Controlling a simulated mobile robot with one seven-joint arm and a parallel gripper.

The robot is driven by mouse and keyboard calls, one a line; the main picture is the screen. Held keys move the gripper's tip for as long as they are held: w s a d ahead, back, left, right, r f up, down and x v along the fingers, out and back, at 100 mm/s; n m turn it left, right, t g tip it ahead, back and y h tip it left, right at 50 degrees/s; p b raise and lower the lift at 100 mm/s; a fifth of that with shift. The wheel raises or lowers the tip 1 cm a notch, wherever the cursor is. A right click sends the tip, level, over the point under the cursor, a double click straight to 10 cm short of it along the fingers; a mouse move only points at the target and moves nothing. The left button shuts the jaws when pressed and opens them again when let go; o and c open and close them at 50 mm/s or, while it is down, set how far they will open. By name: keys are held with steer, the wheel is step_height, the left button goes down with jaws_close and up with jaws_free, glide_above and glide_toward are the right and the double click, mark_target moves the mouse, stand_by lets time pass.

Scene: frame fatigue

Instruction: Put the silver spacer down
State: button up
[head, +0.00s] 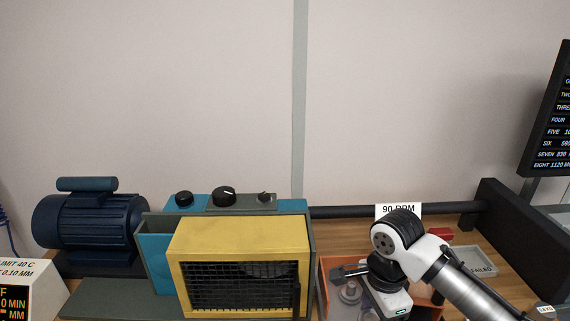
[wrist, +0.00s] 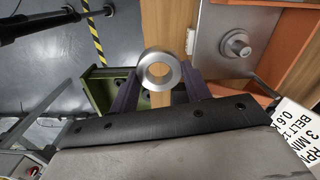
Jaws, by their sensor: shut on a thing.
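The silver spacer (wrist: 150,84), a short ring with an open hole, is in the wrist view between the two dark purple fingers of my gripper (wrist: 161,74). The gripper is shut on it, and the ring's face points toward the camera. A wooden surface and a green edge show behind it. In the head view my arm reaches down at the lower right, over an orange tray. The fingertips and the spacer cannot be made out there.
The orange tray (head: 333,268) holds a round grey part (head: 349,291). A grey plate with a round metal boss (wrist: 236,45) shows in the wrist view. A yellow guard (head: 235,236) and a blue motor (head: 90,222) stand left. A "FAILED" tray (head: 482,269) lies right.

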step_height(320, 180, down, 9)
steer(key=b, duration=0.8)
steer(key=shift+w+b, duration=0.15)
steer(key=shift+b, duration=0.15)
steer(key=shift+s+f+b, duration=0.25)
steer(key=shift+b, duration=0.25)
steer(key=shift+w, duration=0.1)
